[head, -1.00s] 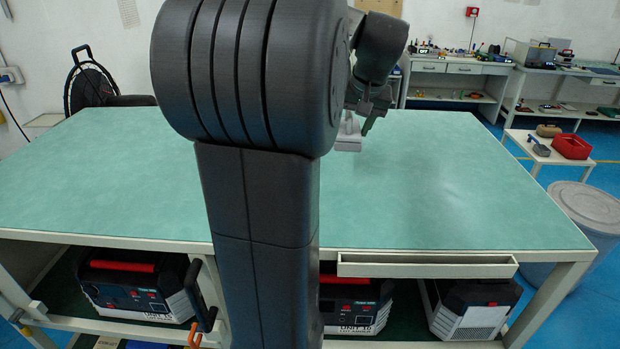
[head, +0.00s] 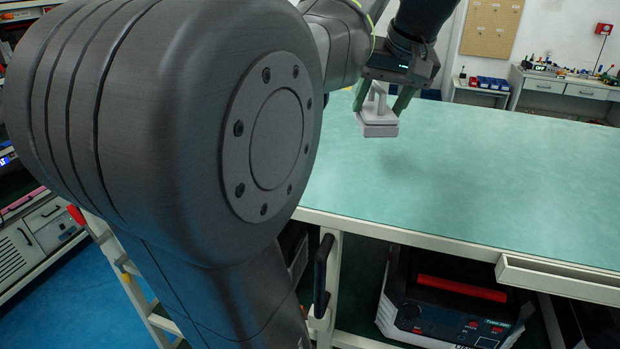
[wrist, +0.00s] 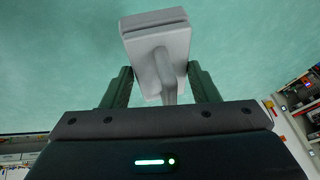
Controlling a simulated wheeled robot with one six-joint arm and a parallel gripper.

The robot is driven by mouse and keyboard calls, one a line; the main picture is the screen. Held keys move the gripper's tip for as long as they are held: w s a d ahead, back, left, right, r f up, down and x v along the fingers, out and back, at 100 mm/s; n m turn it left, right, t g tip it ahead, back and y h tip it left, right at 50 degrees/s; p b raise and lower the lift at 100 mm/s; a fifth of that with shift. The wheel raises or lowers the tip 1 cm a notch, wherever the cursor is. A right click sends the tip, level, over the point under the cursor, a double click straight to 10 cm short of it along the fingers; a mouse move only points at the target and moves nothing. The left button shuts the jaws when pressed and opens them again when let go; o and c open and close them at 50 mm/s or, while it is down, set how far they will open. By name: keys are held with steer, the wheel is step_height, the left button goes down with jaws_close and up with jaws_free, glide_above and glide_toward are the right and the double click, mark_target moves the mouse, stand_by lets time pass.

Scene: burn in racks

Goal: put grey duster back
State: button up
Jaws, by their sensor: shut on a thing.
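The grey duster (head: 378,127) is a pale grey block with a loop handle on top. My gripper (head: 384,103) is shut on its handle and holds it above the green tabletop (head: 480,165), with a soft shadow below. In the wrist view the duster (wrist: 154,45) sticks out beyond the two green fingers of my gripper (wrist: 163,92), tilted a little in the picture. The fingers lie on either side of the handle, whose grasped part is partly hidden by the gripper body.
The tabletop around the duster is clear. A drawer (head: 560,280) hangs under the front edge, and a boxy unit with a red handle (head: 455,300) sits on the shelf below. A stepladder (head: 130,270) stands at left. A bench (head: 565,92) stands behind.

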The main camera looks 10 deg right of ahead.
mark_target(391, 117)
steer(key=f, duration=0.4)
steer(key=shift+s+a+f, duration=0.15)
steer(key=shift+a+f, duration=0.15)
steer(key=shift+f, duration=2.7)
steer(key=o, duration=1)
steer(key=shift+f, duration=0.1)
steer(key=shift+c, duration=0.2)
steer(key=v, duration=1.2)
steer(key=shift+d, duration=0.1)
